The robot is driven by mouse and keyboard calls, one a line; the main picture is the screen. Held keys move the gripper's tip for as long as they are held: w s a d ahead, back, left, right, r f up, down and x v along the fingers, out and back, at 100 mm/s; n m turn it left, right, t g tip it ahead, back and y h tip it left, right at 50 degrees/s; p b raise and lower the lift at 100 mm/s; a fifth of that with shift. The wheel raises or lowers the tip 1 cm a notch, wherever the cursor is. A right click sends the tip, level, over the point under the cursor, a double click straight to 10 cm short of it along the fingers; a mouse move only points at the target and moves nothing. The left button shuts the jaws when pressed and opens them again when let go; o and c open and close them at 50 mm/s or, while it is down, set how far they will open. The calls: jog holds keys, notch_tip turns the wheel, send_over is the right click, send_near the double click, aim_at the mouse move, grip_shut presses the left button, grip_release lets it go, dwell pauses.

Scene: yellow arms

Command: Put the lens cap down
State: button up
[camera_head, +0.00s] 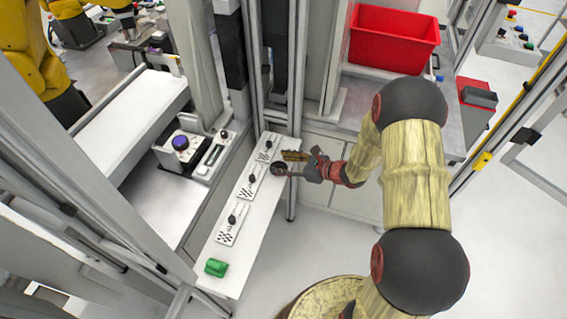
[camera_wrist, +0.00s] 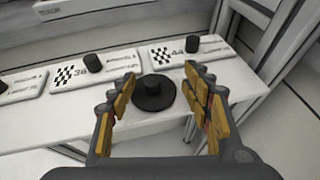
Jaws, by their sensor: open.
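The lens cap appears to be the black round disc with a raised knob (camera_wrist: 154,92), lying flat on the white bench near its front edge. In the head view the black disc (camera_head: 278,169) shows beside my fingers at the far end of the bench. My gripper (camera_wrist: 160,95) is open, with its yellow-padded fingers on either side of the disc and a gap to each side. In the head view my gripper (camera_head: 290,163) reaches in from the right over the bench end. I cannot tell its exact height above the surface.
The narrow white bench (camera_head: 217,287) carries several checkered plates with black knobs, one being the plate marked 44 (camera_wrist: 190,50). A green object (camera_head: 216,267) sits at its near end. A metal frame post (camera_head: 294,95) stands close behind. A red bin (camera_head: 393,40) is at the back right.

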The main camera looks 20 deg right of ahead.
jog(key=shift+s+d+r, duration=0.15)
jog(key=shift+d+r, duration=0.05)
jog(key=shift+r, duration=0.05)
jog(key=p+v, duration=0.3)
jog(key=v, duration=0.8)
jog(key=s+a+r+n+g+h, duration=0.1)
jog(key=s+a+r+n+g, duration=0.3)
jog(key=s+a+r+n, duration=0.3)
jog(key=s+a+r+n+g+h, duration=0.1)
jog(key=s+a+r+n+g, duration=0.2)
jog(key=s+a+r+n, duration=0.45)
jog(key=s+d+r+n+t+h, duration=0.1)
jog(key=s+d+r+n+h, duration=0.2)
jog(key=r+n, duration=0.3)
jog(key=s+d+r+n+t+h, duration=0.1)
jog(key=s+d+r+n+h, duration=0.2)
jog(key=r+n, duration=0.4)
jog(key=shift+s+d+r+t+h, duration=0.25)
jog(key=shift+s+r+h, duration=0.2)
jog(key=shift+s, duration=0.65)
